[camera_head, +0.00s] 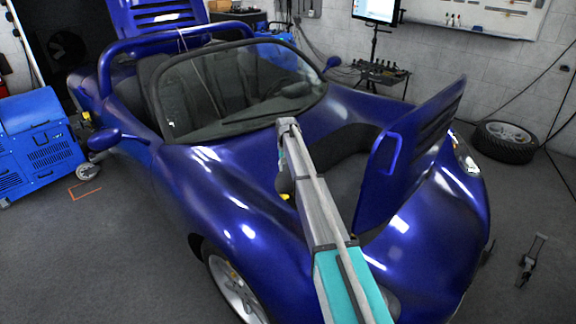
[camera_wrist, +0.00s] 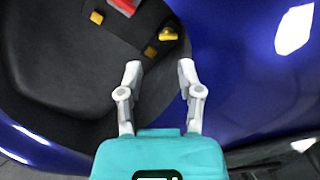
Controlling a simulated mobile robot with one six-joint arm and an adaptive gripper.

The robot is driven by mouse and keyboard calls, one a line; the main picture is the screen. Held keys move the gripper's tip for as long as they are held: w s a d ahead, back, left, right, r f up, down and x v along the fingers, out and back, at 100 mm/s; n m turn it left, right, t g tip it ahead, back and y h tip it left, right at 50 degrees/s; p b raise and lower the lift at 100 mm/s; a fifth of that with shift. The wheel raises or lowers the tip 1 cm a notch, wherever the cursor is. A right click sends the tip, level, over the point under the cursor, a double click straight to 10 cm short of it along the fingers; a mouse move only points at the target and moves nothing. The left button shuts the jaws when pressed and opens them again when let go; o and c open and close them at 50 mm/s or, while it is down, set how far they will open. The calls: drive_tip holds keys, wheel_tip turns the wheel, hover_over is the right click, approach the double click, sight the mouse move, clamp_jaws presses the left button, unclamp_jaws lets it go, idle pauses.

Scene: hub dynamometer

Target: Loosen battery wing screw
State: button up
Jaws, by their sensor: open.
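In the wrist view my gripper (camera_wrist: 159,70) is open and empty, with its two grey fingers apart over the edge of the car's dark front compartment. Beyond the fingertips, a yellow piece with a dark part (camera_wrist: 168,33) lies at the compartment's edge. A duller ochre block (camera_wrist: 150,52) is just in front of it, a small yellow block (camera_wrist: 97,17) is farther left, and a red part (camera_wrist: 125,5) is cut off at the top. I cannot tell which of these is the battery wing screw. In the head view my arm hides my gripper and most of this area.
The blue car (camera_head: 230,200) has its front lid (camera_head: 420,140) raised on the right of my arm. The windshield (camera_head: 240,90) stands behind the compartment. A blue machine (camera_head: 40,145) is at left; a loose wheel (camera_head: 505,140) lies at right.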

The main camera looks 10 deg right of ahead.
drive_tip(key=shift+s+r+m+p, duration=0.5)
drive_tip(key=shift+s+r+m, duration=0.2)
drive_tip(key=shift+s, duration=0.05)
